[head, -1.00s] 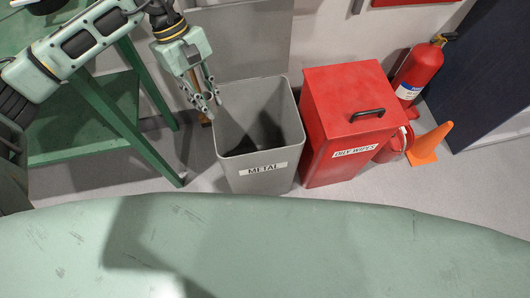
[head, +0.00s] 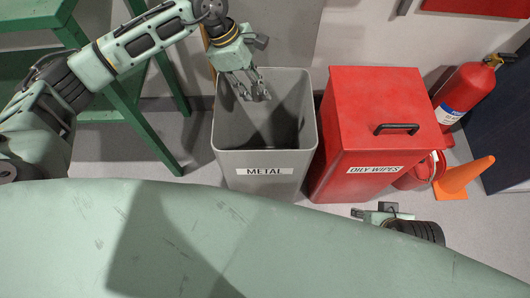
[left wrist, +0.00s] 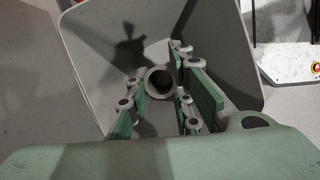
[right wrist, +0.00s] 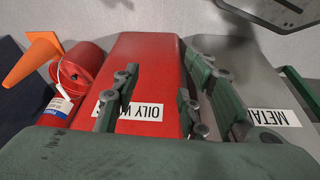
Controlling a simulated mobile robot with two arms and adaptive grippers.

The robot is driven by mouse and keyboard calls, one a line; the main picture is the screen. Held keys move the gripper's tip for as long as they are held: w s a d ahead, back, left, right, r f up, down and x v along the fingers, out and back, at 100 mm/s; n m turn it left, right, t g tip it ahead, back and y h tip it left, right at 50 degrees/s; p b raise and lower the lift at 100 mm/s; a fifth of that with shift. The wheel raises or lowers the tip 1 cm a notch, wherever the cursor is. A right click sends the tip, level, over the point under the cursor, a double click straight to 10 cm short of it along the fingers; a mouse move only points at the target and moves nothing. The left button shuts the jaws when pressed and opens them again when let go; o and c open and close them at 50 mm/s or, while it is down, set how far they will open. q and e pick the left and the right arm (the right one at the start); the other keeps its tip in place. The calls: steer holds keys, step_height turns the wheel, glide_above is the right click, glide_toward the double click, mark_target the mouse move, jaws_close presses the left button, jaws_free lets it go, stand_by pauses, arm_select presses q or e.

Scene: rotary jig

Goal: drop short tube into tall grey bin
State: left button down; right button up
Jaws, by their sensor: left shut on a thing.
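The tall grey bin (head: 265,185), labelled METAL, stands open-topped in the head view. My left gripper (head: 252,92) is over its mouth, pointing down. In the left wrist view the short tube (left wrist: 160,91) shows end-on as a grey ring between the fingers of my left gripper, which is shut on it. The bin's wall (left wrist: 95,70) surrounds it in that view. The tube cannot be made out in the head view. My right gripper (right wrist: 155,105) is open and empty, above the front of the red OILY WIPES bin (head: 350,130).
The red lidded bin stands right beside the grey bin. A fire extinguisher (head: 465,95) and an orange cone (head: 465,178) are farther right. A green bench frame (head: 135,110) stands to the left.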

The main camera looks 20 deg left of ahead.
mark_target(256, 98)
arm_select(q)
step_height(256, 98, down, 3)
steer(key=shift+f+b, duration=0.15)
steer(key=shift+b, duration=0.65)
steer(key=shift+f+b, duration=0.4)
steer(key=shift+f, duration=0.4)
arm_select(e)
steer(key=shift+s+r, duration=0.25)
steer(key=shift+s, duration=0.2)
arm_select(q)
steer(key=c, duration=1.5)
jaws_free()
steer(key=shift+r, duration=0.1)
arm_select(e)
steer(key=shift+w, duration=0.1)
arm_select(q)
steer(key=v, duration=1.2)
steer(key=shift+s, duration=0.1)
